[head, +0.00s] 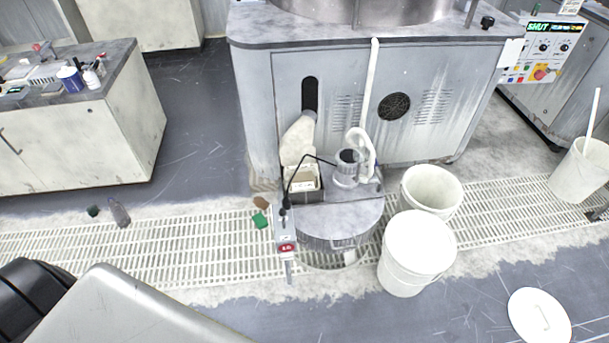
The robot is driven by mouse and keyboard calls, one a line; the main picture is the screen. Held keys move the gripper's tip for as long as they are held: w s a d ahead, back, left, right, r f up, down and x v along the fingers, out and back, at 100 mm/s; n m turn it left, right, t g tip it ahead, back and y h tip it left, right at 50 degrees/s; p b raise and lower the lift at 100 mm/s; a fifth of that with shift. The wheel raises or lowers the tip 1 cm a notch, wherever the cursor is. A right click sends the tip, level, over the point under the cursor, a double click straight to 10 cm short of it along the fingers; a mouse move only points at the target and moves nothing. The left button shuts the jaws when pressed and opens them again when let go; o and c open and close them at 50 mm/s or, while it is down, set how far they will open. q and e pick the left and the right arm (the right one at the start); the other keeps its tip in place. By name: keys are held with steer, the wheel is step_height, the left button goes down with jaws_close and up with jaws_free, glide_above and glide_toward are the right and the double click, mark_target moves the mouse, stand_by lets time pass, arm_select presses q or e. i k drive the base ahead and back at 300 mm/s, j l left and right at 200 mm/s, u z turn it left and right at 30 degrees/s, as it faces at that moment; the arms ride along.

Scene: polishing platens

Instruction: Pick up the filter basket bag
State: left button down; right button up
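No item is clearly recognisable as the filter basket bag. A pale, soft-looking sleeve (298,140) hangs from the dark slot in the machine front. It ends at a small whitish open basket (303,179), which sits at the back of a round grey tank (340,220). I cannot tell whether a bag lines the basket. Neither of my grippers shows in the head view.
A pump (346,168) with a pale hose and a control box (285,235) are close to the basket. White buckets (418,240) stand right of the tank. The polishing machine (440,90) is behind. A lid (540,318) lies at right.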

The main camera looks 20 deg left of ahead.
mark_target(306, 178)
steer(key=i+j, duration=0.35)
steer(key=j, duration=0.15)
steer(key=i+j, duration=0.4)
steer(key=i+j+z, duration=0.1)
steer(key=i+j, duration=0.25)
steer(key=j, duration=0.2)
